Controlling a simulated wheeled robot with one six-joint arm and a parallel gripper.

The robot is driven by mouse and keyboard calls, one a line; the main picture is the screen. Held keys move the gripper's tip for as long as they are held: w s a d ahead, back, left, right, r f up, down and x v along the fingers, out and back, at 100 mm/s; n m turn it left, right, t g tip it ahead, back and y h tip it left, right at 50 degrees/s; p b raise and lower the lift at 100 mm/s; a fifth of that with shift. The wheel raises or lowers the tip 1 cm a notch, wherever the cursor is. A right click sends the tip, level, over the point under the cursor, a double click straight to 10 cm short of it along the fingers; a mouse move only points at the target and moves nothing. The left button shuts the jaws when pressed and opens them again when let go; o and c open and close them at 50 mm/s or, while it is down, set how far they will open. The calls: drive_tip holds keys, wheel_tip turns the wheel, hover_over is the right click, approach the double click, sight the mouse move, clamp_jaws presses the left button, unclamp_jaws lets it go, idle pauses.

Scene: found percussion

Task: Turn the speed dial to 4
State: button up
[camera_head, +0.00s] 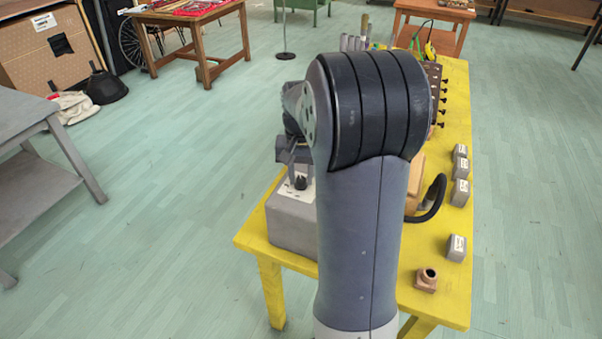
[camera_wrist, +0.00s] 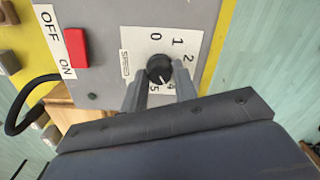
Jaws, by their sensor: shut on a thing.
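The speed dial (camera_wrist: 159,69) is a round black knob on a white plate (camera_wrist: 131,40) printed with numbers, on a grey box (camera_wrist: 95,20). Its pale pointer mark points down and slightly right in the wrist view, towards the 4. The 3 is hidden behind a finger. My gripper (camera_wrist: 160,76) is shut on the dial, one finger on each side. In the head view, my gripper (camera_head: 297,160) is just above the dial (camera_head: 300,182) on the grey box (camera_head: 290,219), partly hidden by my arm.
A red switch (camera_wrist: 76,47) marked OFF and ON sits on the same box. A black cable (camera_wrist: 24,102) loops beside it. The yellow table (camera_head: 458,290) also bears small grey blocks (camera_head: 457,248) and a brown fitting (camera_head: 426,281). The floor left of the table is clear.

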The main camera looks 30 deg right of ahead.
sight(301, 179)
drive_tip(key=o, duration=1)
drive_tip(key=shift+c, duration=0.2)
wheel_tip(301, 179, up, 11)
drive_tip(key=shift+f, duration=0.15)
wheel_tip(301, 179, down, 11)
drive_tip(key=shift+r, duration=0.15)
drive_tip(key=shift+n, duration=0.3)
